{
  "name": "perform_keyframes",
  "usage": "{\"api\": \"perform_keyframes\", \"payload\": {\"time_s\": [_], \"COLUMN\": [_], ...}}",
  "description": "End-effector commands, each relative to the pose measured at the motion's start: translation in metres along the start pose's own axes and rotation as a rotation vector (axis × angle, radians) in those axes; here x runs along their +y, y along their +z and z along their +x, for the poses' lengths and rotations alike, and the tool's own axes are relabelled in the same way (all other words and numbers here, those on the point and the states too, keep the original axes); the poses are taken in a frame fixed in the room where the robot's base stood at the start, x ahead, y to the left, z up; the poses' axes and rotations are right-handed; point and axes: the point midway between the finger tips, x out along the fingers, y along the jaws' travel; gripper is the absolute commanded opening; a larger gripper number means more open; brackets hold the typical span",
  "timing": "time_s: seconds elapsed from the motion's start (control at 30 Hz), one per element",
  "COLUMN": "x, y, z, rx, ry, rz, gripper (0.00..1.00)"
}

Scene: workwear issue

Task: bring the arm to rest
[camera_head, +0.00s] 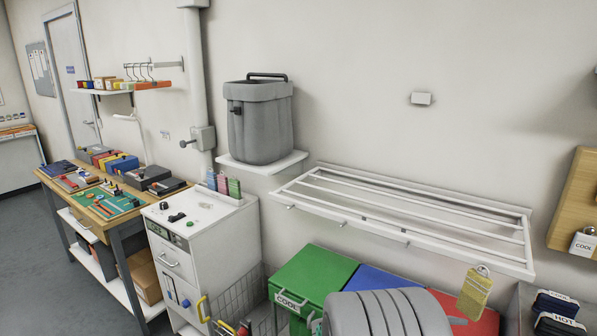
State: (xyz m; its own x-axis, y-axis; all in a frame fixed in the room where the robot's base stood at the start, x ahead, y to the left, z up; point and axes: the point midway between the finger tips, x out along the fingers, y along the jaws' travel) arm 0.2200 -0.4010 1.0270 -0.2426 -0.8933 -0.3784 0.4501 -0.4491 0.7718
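My gripper is not in view, so whether it is open or shut does not show. No held thing is in view either.
A white slatted rack (400,212) juts from the wall above green (310,280), blue and red lids. A grey bin (260,125) stands on a wall shelf (262,166). A white cabinet (225,240) and a laden workbench (60,185) stand left. Floor (20,250) shows far left.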

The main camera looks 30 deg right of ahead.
Motion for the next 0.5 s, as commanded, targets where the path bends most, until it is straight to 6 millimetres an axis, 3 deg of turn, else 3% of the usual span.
{"api": "perform_keyframes", "payload": {"time_s": [0.03,0.13,0.23,0.37,0.4,0.5], "x": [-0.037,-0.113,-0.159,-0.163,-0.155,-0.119], "y": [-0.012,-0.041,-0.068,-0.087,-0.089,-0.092], "z": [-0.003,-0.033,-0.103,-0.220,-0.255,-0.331], "rx": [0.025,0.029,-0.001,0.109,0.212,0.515], "ry": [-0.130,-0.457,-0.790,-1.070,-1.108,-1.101], "rz": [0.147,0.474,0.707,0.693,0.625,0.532], "gripper": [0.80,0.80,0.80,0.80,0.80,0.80]}}
